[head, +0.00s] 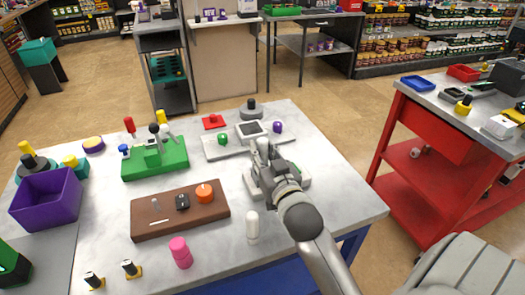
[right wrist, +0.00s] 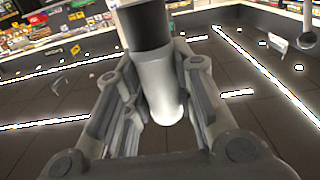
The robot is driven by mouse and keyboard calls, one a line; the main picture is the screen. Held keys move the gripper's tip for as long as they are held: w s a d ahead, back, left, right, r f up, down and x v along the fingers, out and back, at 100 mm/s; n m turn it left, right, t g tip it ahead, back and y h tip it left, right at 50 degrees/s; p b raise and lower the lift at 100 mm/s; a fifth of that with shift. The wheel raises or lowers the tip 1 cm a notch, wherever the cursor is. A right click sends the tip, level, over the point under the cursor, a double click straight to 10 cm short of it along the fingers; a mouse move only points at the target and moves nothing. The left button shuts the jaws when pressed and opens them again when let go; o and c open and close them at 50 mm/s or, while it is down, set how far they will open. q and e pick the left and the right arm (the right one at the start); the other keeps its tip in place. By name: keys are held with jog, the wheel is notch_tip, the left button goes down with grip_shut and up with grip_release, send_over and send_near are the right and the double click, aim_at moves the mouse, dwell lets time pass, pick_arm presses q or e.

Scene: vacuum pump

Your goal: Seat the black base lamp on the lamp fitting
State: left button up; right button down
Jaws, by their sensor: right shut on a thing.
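My right gripper (head: 264,158) is over the front right part of the white table, shut on a pale cylindrical lamp with a black end. In the right wrist view the lamp's pale body (right wrist: 160,88) lies between the fingers and its black base (right wrist: 145,25) points away from the palm. In the head view the gripper hides most of the lamp. A pale grey block (head: 300,183) sits under the gripper, largely covered by it. I cannot tell whether it is the lamp fitting, or whether the lamp touches it. My left gripper is not in view.
A white capsule-shaped piece (head: 252,226) stands left of my arm. Nearby are a brown board (head: 150,222), a green fixture (head: 170,163), a pink cylinder (head: 180,252) and a white panel (head: 215,150) with coloured knobs. A purple bin (head: 45,203) stands at left; a red cart (head: 425,165) at right.

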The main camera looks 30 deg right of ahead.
aim_at(263, 140)
jog(key=shift+f+b, duration=0.6)
jog(key=shift+f, duration=0.4)
jog(key=shift+f, duration=0.55)
dwell(0.5)
jog(key=shift+f, duration=0.2)
dwell(0.8)
jog(key=c, duration=1.1)
grip_release()
notch_tip(263, 140, up, 9)
jog(key=p, duration=0.9)
